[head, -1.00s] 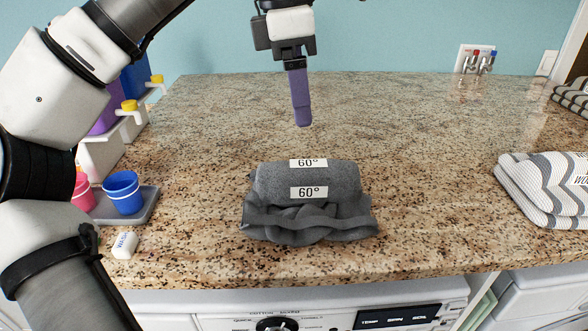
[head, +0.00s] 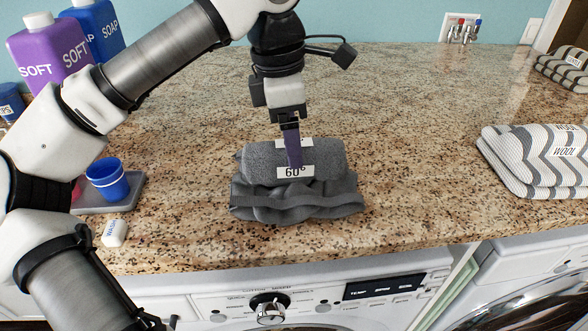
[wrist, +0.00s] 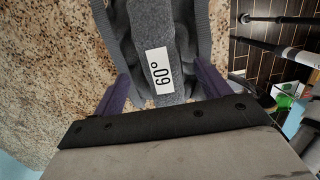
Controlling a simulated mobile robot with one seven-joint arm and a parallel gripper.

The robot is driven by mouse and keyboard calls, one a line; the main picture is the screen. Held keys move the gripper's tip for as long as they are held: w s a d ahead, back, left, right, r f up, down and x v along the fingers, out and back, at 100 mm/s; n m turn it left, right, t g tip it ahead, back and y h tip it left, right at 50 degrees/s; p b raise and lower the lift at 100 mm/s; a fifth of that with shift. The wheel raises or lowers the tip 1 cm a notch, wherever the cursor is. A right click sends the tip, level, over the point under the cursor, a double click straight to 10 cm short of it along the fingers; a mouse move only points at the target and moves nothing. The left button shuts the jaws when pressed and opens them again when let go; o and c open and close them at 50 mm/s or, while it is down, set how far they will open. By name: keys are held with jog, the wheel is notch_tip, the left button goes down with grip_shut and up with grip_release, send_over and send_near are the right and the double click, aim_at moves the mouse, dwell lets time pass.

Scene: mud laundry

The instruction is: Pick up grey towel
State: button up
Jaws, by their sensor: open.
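The grey towel (head: 325,163) lies rolled on the granite counter in the head view, with white "60°" labels and a darker grey knotted cloth part along its front. My gripper (head: 294,165) is above the towel, pointing down, its purple finger overlapping the label in the picture. In the wrist view the towel (wrist: 152,28) extends between the two purple fingers of my gripper (wrist: 160,92), which are spread apart on either side of it. The fingers do not close on it. Whether they touch the towel cannot be told.
A striped "WOOL" towel stack (head: 537,160) lies at the right, and another striped stack (head: 565,68) stands behind it. Purple (head: 48,55) and blue (head: 97,28) bottles, a blue cup (head: 106,180) and a white bar (head: 115,233) are at the left. The counter around the towel is clear.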

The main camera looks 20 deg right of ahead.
jog(key=shift+s+d+f+p, duration=0.1)
jog(key=shift+f+p, duration=0.1)
jog(key=shift+f, duration=0.6)
jog(key=shift+s+d+f+p, duration=0.1)
jog(key=shift+f+p, duration=0.05)
jog(key=shift+f, duration=0.6)
jog(key=c, duration=1.7)
jog(key=shift+o, duration=0.2)
jog(key=shift+r, duration=0.1)
